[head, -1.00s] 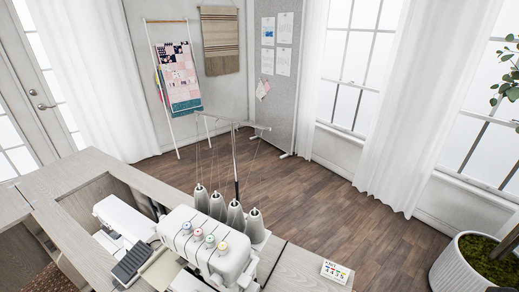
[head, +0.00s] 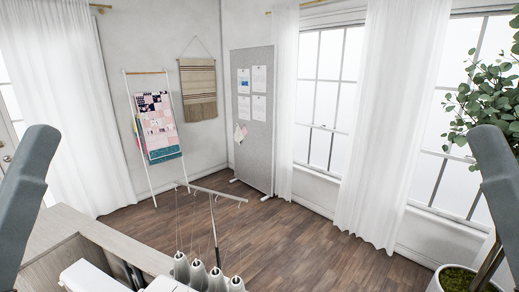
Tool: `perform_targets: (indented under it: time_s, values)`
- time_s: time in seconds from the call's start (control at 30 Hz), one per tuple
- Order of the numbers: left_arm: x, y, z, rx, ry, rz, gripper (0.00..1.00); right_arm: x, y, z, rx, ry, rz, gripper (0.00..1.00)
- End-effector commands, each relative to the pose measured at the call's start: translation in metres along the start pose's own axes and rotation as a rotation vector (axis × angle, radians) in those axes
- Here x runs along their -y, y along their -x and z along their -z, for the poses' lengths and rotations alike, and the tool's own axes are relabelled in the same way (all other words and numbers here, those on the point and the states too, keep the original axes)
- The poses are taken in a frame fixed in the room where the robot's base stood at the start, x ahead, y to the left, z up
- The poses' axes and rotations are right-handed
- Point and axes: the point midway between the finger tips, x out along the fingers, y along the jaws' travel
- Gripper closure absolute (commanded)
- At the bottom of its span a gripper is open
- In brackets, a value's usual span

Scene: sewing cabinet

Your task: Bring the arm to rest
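My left arm shows as a grey link at the left edge of the head view, and my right arm as a grey link at the right edge. Both are raised and apart from everything else in view. Neither gripper is in the picture, so I cannot see whether they hold anything.
A wooden sewing cabinet (head: 130,247) is at the lower left, with several thread cones (head: 198,275) under a thread stand (head: 216,232). A quilt ladder (head: 130,130), a grey pinboard (head: 252,150) and a potted plant (head: 487,100) stand beyond. The wood floor (head: 300,250) is clear.

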Motion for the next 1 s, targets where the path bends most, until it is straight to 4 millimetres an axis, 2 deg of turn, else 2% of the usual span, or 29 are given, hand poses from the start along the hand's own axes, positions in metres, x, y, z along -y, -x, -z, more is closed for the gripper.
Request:
perform_targets:
  time_s: [0.03, 0.4, 0.5, 0.67, 1.0]
  values:
    - [0.0, -0.034, 0.03, 0.001, 0.001, 0.0, 0.31, 0.0, -0.034, 0.03, 0.001, 0.0, 0.0, 0.5]
    - [0.001, -0.167, 0.152, 0.003, 0.003, -0.001, 0.31, -0.001, -0.167, 0.153, 0.001, 0.0, 0.0, 0.5]
    - [0.001, -0.192, 0.174, 0.003, 0.003, -0.001, 0.31, -0.001, -0.192, 0.176, 0.001, 0.0, 0.0, 0.5]
    - [0.001, -0.207, 0.189, 0.004, 0.003, -0.001, 0.31, -0.001, -0.207, 0.19, 0.002, 0.0, 0.0, 0.5]
    - [0.001, -0.205, 0.186, 0.003, 0.003, -0.001, 0.31, -0.001, -0.204, 0.187, 0.002, 0.0, 0.0, 0.5]
